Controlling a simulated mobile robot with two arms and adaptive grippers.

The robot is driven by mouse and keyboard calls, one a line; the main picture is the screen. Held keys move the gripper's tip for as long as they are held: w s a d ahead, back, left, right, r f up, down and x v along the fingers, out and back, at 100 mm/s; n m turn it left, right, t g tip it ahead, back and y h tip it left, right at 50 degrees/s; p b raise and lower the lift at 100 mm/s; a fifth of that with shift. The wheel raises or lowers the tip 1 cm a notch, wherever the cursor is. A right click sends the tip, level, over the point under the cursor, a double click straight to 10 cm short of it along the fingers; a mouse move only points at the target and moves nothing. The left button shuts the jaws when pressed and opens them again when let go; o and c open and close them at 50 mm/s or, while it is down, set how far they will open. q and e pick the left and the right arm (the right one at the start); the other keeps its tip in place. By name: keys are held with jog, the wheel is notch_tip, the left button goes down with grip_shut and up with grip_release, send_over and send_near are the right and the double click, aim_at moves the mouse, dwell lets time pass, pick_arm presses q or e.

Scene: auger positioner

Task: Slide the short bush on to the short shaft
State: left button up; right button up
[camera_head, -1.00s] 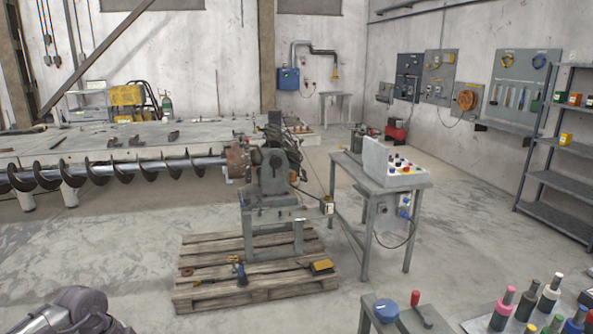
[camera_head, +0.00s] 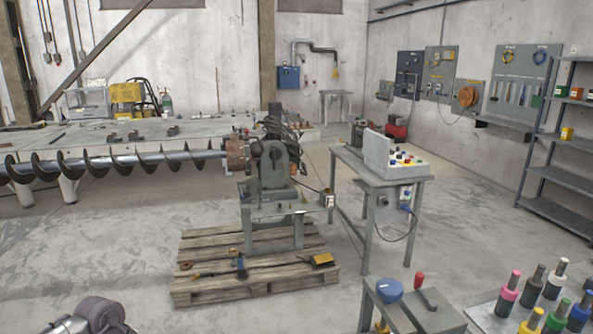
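Several upright coloured cylinders with thinner pins on top stand on a light table at the lower right. They include a pink one (camera_head: 507,295), a black one (camera_head: 532,285) and a white one (camera_head: 554,281). I cannot tell which of these, if any, is the short bush or the short shaft. Part of my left arm shows at the bottom left corner, but its gripper is outside the picture. My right gripper is also outside the picture.
A grey stand (camera_head: 412,318) with a blue knob (camera_head: 388,290) and a red knob is beside the cylinders. A wooden pallet (camera_head: 205,285) carries the drive unit (camera_head: 272,165) of a long auger (camera_head: 110,163). A control console (camera_head: 395,165) stands right of it. Open floor lies between.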

pick_arm(q)
jog(key=c, duration=1)
jog(key=shift+r, duration=0.1)
jog(key=shift+c, duration=0.6)
jog(key=shift+p, duration=0.5)
